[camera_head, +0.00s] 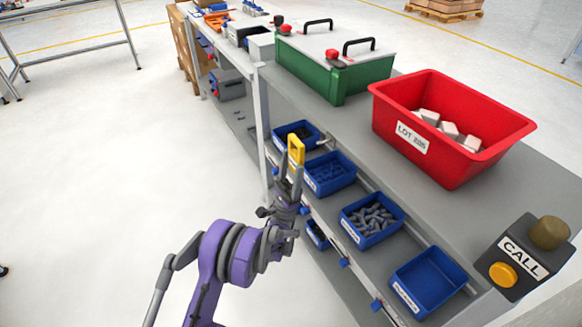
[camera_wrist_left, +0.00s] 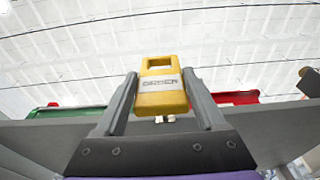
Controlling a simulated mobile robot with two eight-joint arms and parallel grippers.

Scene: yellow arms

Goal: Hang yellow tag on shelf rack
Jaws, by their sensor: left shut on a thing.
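The yellow tag (camera_head: 296,149) has a square hole near its top and is held upright by my left gripper (camera_head: 291,176). In the left wrist view the tag (camera_wrist_left: 160,88) sits between the two grey fingers of the left gripper (camera_wrist_left: 163,100), with a pale label band across it. The gripper is in front of the shelf rack (camera_head: 262,130), near the blue bins on its lower shelf. I cannot tell whether the tag touches the rack. My right gripper is not in view.
Blue bins (camera_head: 330,173) line the lower shelf. On the top stand a red bin (camera_head: 450,128) with pale blocks, a green case (camera_head: 332,72) and a CALL button box (camera_head: 520,258). Open floor (camera_head: 110,150) lies to the left.

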